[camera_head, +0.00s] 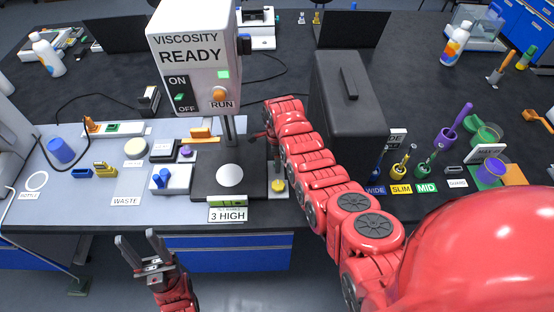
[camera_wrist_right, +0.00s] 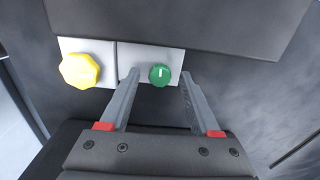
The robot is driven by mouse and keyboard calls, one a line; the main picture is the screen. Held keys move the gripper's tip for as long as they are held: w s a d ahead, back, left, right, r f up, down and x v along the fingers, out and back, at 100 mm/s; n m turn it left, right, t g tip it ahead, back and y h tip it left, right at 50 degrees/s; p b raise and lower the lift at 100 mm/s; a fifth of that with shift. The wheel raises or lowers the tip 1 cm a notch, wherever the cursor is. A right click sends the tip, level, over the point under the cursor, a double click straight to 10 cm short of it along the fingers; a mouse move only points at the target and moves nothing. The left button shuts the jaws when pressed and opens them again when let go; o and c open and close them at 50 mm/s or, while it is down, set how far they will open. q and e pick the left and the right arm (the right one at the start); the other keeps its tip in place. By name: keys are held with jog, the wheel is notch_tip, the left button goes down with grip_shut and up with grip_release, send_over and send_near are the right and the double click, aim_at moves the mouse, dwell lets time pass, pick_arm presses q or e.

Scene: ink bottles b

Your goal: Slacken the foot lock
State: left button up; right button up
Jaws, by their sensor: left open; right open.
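The viscosity meter (camera_head: 195,60) stands on a dark base (camera_head: 205,183) with a pale disc on it. A yellow knob (camera_head: 278,186) sits at the base's right side. In the right wrist view, the yellow knob (camera_wrist_right: 80,70) and a smaller green knob (camera_wrist_right: 159,75) with a white mark sit on pale plates. I cannot tell which is the foot lock. My right gripper (camera_wrist_right: 159,79) is open, its fingers either side of the green knob; contact is unclear. In the head view my right arm partly hides that area. My left gripper (camera_head: 140,243) is open and empty before the bench front.
A black case (camera_head: 348,105) stands right of my right arm. Coloured cups and tools stand on the right. The floor around my left gripper is clear.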

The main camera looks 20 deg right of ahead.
jog(key=shift+c, duration=0.2)
grip_shut()
